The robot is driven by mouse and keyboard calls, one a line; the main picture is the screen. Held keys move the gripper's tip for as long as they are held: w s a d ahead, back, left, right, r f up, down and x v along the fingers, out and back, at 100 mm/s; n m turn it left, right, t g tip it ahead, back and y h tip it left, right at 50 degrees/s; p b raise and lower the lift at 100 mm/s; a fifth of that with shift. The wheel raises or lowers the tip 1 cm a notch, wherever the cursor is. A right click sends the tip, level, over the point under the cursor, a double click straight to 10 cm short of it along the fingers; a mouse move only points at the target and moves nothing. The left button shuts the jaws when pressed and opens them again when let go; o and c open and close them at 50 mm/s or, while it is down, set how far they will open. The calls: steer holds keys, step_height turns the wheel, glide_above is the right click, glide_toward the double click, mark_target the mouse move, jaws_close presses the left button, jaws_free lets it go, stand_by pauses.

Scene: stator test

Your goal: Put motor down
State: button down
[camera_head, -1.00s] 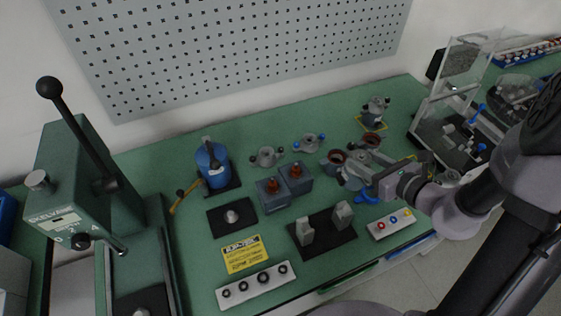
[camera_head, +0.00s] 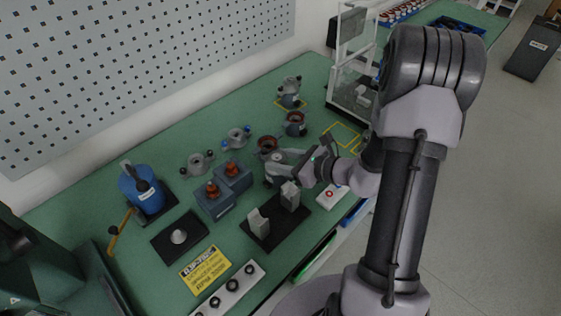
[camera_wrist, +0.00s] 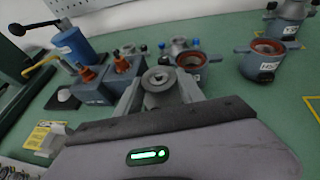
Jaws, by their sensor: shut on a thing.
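The motor (camera_wrist: 159,78), a grey round part with a central hole, sits between the fingers of my gripper (camera_wrist: 160,88) in the wrist view. In the head view my gripper (camera_head: 284,166) reaches in from the right and is shut on the motor (camera_head: 270,180). The motor is held near the rear of a black plate (camera_head: 276,232) with two upright grey blocks (camera_head: 258,222). Part of the motor is hidden by the fingers. I cannot tell whether its underside touches anything.
Two blue-grey boxes with orange tops (camera_head: 214,200) stand left of my gripper. Grey cups with reddish insides (camera_head: 268,145) stand behind it. A blue press (camera_head: 140,190) is at left, a clear-walled case (camera_head: 350,85) at back right. Yellow-outlined squares (camera_head: 345,135) on the green table are bare.

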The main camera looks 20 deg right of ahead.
steer(key=shift+f, duration=0.1)
steer(key=c, duration=0.7)
jaws_free()
